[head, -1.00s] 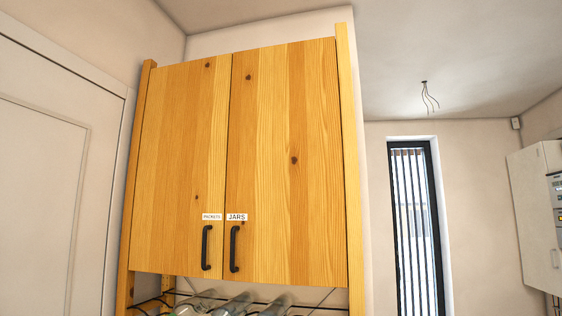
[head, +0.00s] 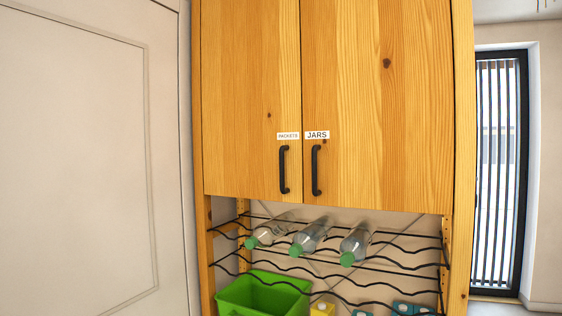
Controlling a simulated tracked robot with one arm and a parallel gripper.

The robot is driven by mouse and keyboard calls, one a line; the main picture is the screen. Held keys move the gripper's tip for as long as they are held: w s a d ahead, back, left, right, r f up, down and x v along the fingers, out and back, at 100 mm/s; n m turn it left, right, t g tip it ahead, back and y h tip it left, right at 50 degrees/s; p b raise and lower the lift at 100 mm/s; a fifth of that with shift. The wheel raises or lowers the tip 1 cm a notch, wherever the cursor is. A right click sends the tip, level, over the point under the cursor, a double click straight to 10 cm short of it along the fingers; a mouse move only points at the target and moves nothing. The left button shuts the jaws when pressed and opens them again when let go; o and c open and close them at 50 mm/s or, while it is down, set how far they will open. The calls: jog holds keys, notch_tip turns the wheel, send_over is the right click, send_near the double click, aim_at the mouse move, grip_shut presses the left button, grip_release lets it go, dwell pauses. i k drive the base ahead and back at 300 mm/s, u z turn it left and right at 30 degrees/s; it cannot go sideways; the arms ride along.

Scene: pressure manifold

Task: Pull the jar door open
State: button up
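The jar door (head: 380,110) is the right wooden door of the tall cabinet. It carries a white label reading JARS (head: 317,135) near its lower left corner. Its black vertical handle (head: 316,170) sits just below the label. The door looks shut, flush beside the left door (head: 250,90), which is labelled PACKETS and has its own black handle (head: 284,170) close by. My gripper does not show in the view.
Below the doors, wire racks (head: 400,262) hold several clear bottles with green caps (head: 356,243). A green bin (head: 262,295) and small cartons stand lower down. A white panelled door (head: 80,160) is at left, a barred window (head: 497,170) at right.

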aim_at(378, 80)
jog(key=u, duration=0.2)
jog(key=i, duration=1.55)
jog(key=z, duration=0.35)
